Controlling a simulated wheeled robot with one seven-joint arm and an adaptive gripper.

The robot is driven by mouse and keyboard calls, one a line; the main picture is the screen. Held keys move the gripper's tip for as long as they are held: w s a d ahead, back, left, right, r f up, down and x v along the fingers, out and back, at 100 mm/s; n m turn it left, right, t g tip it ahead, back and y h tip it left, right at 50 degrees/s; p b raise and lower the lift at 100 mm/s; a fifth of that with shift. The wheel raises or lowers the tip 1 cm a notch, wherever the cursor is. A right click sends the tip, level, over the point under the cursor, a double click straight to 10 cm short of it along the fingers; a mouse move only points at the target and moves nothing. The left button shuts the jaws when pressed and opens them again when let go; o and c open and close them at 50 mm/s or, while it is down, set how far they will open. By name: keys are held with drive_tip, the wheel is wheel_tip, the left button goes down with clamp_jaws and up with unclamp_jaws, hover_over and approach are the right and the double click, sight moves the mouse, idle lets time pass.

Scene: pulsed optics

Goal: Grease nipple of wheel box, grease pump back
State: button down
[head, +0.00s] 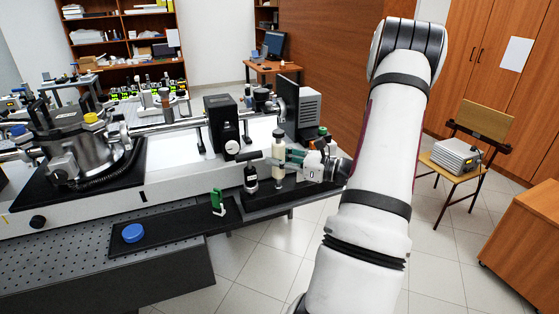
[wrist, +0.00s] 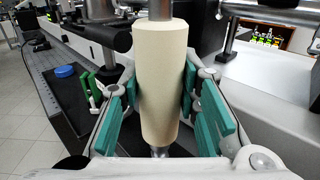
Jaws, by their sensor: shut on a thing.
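A cream cylinder (head: 278,147) with metal ends, which looks like the grease pump, stands upright in my gripper (head: 288,157). In the wrist view the cream cylinder (wrist: 161,85) fills the gap between the green pads of my gripper (wrist: 160,95), which are shut on it. Its lower tip is mostly hidden. A black box (head: 221,122) with a round white-faced knob stands just left of and behind the pump; it may be the wheel box. I cannot make out a grease nipple. A black horizontal handle (head: 249,156) lies close to the pump's left side; I cannot tell whether they touch.
A small dark bottle (head: 250,180) with a white band stands left of the pump. A green clip-like item (head: 217,201) and a blue round cap (head: 132,233) rest on a black mat (head: 180,225). A large metal chamber (head: 80,155) stands far left.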

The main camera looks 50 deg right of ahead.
sight(278, 143)
drive_tip(key=shift+r+p, duration=1.4)
drive_tip(key=shift+r, duration=1.2)
